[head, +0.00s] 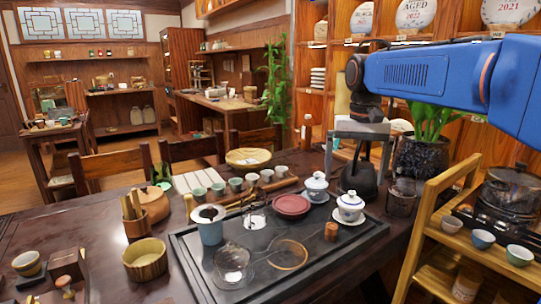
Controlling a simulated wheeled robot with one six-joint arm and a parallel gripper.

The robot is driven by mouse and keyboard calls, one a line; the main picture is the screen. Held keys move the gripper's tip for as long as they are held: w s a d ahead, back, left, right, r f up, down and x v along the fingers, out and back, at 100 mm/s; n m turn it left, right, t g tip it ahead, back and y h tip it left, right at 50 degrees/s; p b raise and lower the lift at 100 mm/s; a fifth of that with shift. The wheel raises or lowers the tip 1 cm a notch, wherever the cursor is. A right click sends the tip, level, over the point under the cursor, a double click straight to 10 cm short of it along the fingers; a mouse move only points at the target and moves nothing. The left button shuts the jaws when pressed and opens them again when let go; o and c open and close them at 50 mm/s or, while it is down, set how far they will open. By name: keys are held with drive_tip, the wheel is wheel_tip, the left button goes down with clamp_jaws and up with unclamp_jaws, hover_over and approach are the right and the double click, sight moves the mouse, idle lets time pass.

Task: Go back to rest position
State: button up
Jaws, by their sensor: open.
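My blue arm reaches in from the right, and my gripper (357,168) hangs from its dark wrist, pointing down. Its two grey fingers are spread wide apart, with nothing gripped between them. A black kettle (358,181) stands behind or below the fingers at the back right of the tea table; its handle shows between them. I cannot tell whether the fingers touch it. Round white wrapped tea cakes (415,12) stand on the wooden shelf above my arm.
A black tea tray (333,247) holds glass vessels, lidded bowls (348,205) and a red dish (291,205). A row of small cups (236,184) stands behind it. A potted plant (420,155) and wooden rack (425,235) crowd the right. Wooden chairs line the table's far side.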

drive_tip(key=s+d+f+n+t, duration=0.1)
drive_tip(key=s+d+f+t, duration=0.1)
drive_tip(key=s+f, duration=0.7)
drive_tip(key=s+d+f+n+t, duration=0.1)
drive_tip(key=s+d+f, duration=0.3)
drive_tip(key=s+f, duration=0.6)
drive_tip(key=s+t, duration=0.1)
drive_tip(key=s, duration=0.7)
drive_tip(key=shift+s+d, duration=0.15)
drive_tip(key=shift+d, duration=0.15)
